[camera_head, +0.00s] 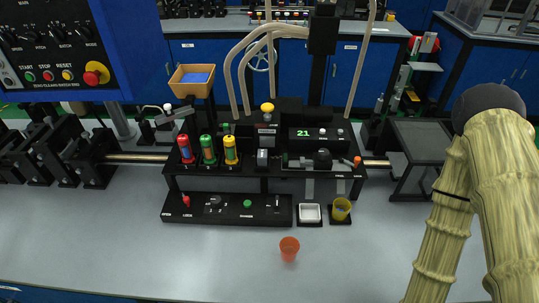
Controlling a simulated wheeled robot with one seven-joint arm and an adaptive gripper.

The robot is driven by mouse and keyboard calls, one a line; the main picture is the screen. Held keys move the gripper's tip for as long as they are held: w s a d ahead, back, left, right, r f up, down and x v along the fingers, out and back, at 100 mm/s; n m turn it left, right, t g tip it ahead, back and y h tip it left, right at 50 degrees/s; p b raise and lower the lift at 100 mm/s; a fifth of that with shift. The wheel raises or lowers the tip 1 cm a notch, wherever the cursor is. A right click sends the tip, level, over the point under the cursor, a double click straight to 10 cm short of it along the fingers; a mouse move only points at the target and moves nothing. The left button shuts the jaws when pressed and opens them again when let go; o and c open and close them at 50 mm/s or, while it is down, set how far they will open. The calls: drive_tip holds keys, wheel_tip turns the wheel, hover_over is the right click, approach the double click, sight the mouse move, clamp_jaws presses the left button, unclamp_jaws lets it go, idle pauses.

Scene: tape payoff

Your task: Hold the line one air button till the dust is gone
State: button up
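The black tape machine (263,176) stands in the middle of the bench. Its low front panel (228,217) carries a red lever, a dark knob, a green button (247,203) and a small switch. A yellow domed button (267,107) tops a post at the back of the machine. The lettering is too small to tell which control is the line one air button. No dust can be made out at this size. My arm (495,180) rises at the right edge; my gripper is out of view.
Red, green and yellow cylinders (208,150) stand on the machine's left. A white dish (310,213) and a yellow cup (341,208) sit right of the panel. An orange cup (289,248) stands in front. A blue control box (60,50) hangs upper left. The front bench is mostly clear.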

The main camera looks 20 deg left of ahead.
clamp_jaws()
idle(1.1)
